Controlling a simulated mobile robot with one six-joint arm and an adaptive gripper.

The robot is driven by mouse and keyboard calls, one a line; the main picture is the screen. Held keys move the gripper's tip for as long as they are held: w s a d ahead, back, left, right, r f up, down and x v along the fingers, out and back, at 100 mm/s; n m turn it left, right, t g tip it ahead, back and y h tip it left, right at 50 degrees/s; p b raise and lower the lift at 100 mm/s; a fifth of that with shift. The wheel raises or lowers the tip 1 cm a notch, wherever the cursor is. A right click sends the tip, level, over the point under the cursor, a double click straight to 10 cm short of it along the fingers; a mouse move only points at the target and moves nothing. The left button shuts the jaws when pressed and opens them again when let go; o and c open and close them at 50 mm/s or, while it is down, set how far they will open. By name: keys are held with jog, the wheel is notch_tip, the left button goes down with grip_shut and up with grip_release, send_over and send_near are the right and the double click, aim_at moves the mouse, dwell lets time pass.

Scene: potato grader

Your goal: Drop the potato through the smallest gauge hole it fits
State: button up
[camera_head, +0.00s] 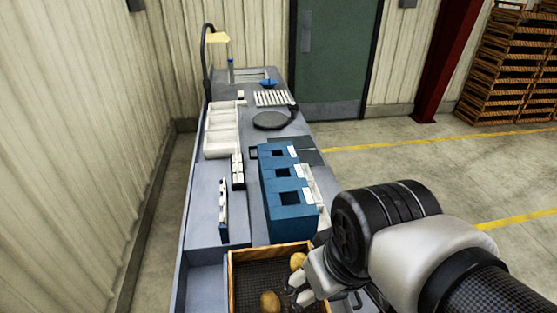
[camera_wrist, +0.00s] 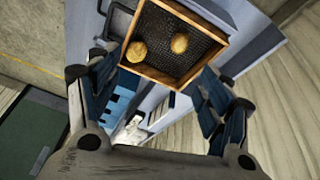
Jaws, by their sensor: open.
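Two tan potatoes lie in a wooden tray (camera_head: 233,284) with a dark mesh floor, at the near end of the bench. One potato (camera_head: 298,261) is beside my gripper (camera_head: 296,288), and the other potato (camera_head: 270,302) is nearer the front. In the wrist view both potatoes (camera_wrist: 136,51) (camera_wrist: 179,43) lie in the tray (camera_wrist: 146,72), beyond my spread, empty fingers (camera_wrist: 155,65). A blue gauge block (camera_head: 288,218) with three dark square holes, larger toward the near end, stands just beyond the tray. It shows partly behind a finger in the wrist view (camera_wrist: 126,84).
White trays (camera_head: 222,145) and a slim blue-and-white item (camera_head: 223,210) lie on the bench's left. A dark round plate (camera_head: 272,121), white rack (camera_head: 272,98) and lamp (camera_head: 216,38) are farther back. Bare bench shows left of the gauge block.

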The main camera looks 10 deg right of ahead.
jog(key=s+m, duration=0.1)
jog(key=s, duration=0.1)
jog(key=s+d+r+m, duration=0.1)
jog(key=shift+m+t, duration=0.3)
jog(key=shift+t, duration=0.1)
